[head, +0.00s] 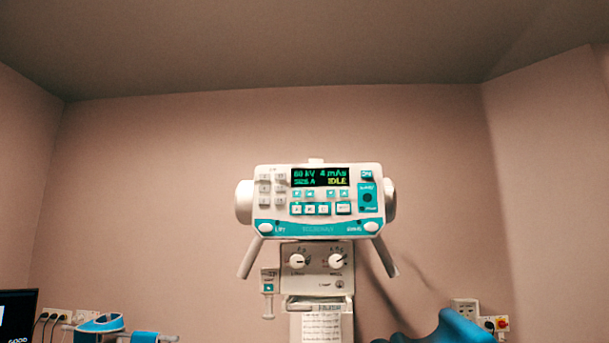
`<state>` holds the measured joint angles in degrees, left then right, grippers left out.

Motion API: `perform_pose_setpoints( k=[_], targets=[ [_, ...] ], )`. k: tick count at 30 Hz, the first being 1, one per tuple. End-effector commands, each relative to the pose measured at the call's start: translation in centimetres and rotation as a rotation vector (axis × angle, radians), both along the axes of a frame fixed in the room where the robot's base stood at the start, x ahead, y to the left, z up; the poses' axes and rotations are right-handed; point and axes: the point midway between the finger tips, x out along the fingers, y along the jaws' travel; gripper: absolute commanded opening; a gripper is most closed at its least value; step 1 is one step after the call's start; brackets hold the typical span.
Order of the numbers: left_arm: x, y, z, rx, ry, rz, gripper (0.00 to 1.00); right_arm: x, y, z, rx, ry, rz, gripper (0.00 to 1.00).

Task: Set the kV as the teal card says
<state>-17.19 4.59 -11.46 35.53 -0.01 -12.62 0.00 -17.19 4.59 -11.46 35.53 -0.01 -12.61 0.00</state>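The white and teal X-ray control head (315,215) faces me in the middle of the view. Its dark display (320,177) appears to read 60 kV, 4 mAs, a size A line and IDLE in yellow. Small teal-marked buttons (313,194) sit in a row just under the display, with larger lettered keys (310,209) below them. I cannot make out the button labels. No card that is clearly the teal one shows; a small white and teal item (268,290) hangs left of the lower panel, too small to identify. Neither of my grippers is in view.
A lower panel with two white knobs (317,265) sits under the head, above a printed sheet (321,326). Two grey handles slant down beside it. Blue shapes show at bottom left (100,323) and bottom right (450,329). A dark monitor (17,315) stands far left.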

Motion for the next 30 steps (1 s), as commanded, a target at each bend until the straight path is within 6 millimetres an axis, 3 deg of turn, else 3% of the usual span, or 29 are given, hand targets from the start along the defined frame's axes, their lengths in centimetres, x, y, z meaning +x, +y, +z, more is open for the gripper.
perform_pose_setpoints(
  k=[2, 10, 30],
  targets=[
    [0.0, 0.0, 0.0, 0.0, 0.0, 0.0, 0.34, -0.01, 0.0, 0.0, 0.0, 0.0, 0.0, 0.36],
    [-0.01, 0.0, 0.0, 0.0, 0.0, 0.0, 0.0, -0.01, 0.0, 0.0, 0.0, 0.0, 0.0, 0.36],
    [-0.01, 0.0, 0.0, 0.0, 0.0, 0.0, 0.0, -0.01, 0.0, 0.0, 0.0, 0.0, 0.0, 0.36]
  ],
)
